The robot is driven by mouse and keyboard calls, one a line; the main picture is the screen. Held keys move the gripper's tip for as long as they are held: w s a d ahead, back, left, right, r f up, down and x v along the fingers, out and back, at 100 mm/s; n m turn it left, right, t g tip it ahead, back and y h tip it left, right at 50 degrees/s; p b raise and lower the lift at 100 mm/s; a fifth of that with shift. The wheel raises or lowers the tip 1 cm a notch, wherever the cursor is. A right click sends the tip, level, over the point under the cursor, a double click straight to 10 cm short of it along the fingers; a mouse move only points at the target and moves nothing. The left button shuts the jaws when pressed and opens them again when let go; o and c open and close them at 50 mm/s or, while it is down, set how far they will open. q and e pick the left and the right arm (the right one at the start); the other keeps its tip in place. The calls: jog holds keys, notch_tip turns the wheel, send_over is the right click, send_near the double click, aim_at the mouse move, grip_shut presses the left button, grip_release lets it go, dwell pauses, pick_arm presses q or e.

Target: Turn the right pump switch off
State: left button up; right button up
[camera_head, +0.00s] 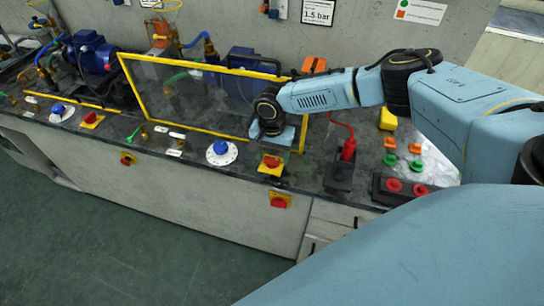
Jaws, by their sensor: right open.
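The right pump switch (271,163) is a red knob on a yellow plate, on the dark worktop near its front edge, right of the white dial. My right gripper (277,146) hangs from above, pointing down just over this switch. It is open, with nothing seen between its fingers. The wrist and fingers hide part of the switch's far side, and I cannot tell whether the fingers touch the knob or which way the knob is turned. A similar red and yellow switch (91,118) is on the left half of the worktop. My left gripper is out of view.
A yellow-framed clear guard (190,133) stands behind and left of my right gripper. A white dial with a blue knob (221,152) is to the left. A red-handled lever (348,150) and red buttons (393,185) are to the right. Another red and yellow switch (279,201) is on the front panel.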

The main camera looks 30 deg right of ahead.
jog(key=shift+f, duration=0.4)
jog(key=shift+c, duration=0.3)
